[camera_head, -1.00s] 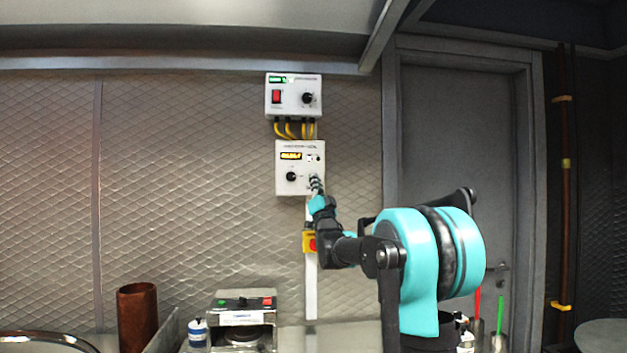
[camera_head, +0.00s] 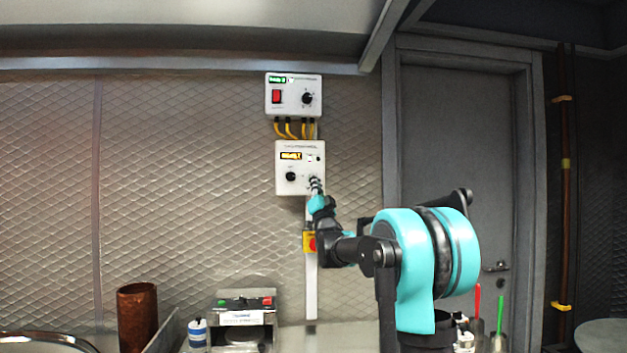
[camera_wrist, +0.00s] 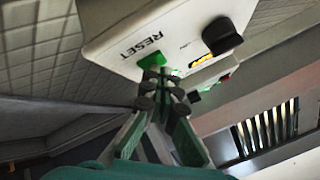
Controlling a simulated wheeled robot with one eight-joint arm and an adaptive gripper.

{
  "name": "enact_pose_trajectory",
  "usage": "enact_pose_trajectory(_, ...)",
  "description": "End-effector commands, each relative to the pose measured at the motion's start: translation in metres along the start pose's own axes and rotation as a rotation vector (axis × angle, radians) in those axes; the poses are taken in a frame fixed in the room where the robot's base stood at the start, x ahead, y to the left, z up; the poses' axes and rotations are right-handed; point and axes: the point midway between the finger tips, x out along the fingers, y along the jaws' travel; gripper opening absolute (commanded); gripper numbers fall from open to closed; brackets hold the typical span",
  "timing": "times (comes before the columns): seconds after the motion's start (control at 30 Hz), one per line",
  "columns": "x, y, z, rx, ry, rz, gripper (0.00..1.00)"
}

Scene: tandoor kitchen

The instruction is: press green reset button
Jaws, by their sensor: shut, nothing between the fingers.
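The green reset button (camera_wrist: 152,61) sits under the word RESET on the underside-facing panel of a white control box (camera_wrist: 125,32) in the wrist view. My gripper (camera_wrist: 160,80) is shut and empty, its fingertips right at the button and partly covering it; I cannot tell whether they press it in. In the head view, the lower white box (camera_head: 286,158) hangs on the wall, and my gripper (camera_head: 314,182) is at its lower right corner, hiding the button there.
A second white box (camera_head: 288,105) with a red switch hangs above, joined by yellow cables (camera_head: 290,130). A yellow box with a red button (camera_head: 311,242) is just below my gripper. A black knob (camera_wrist: 222,36) stands out from the panel near the fingers. A counter device (camera_head: 243,310) stands below.

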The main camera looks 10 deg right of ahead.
Motion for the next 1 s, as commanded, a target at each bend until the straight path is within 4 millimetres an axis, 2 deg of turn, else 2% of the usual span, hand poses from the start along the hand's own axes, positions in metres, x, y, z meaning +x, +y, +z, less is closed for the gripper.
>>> enact_pose_trajectory(0.63,0.002,0.001,0.001,0.0,0.0,0.0,0.0)
enact_pose_trajectory(1.0,-0.009,-0.007,-0.006,0.0,0.0,0.0,0.0)
